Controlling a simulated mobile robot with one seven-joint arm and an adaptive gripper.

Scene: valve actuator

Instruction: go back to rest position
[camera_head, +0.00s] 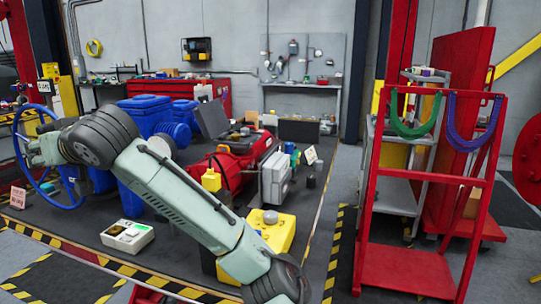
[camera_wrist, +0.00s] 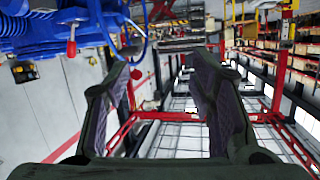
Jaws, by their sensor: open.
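My arm reaches from the bottom of the head view up to the left. My gripper (camera_head: 32,152) is at the far left there, in front of the blue handwheel (camera_head: 50,205), and looks small. In the wrist view my gripper (camera_wrist: 162,70) has its two dark fingers wide apart with nothing between them. Blue valve equipment (camera_wrist: 55,28) with a red handle (camera_wrist: 71,47) shows at the top left of that view, apart from the fingers. Part of the blue wheel (camera_wrist: 134,50) shows beside the left finger. Whether the gripper touches the wheel cannot be told from the head view.
The blue valve body (camera_head: 130,198) and a red actuator (camera_head: 232,166) stand on the dark platform behind my arm. A yellow unit (camera_head: 283,230) is close to the forearm. A pale box (camera_head: 127,235) lies nearby. A red cart (camera_head: 405,270) stands right; floor between is clear.

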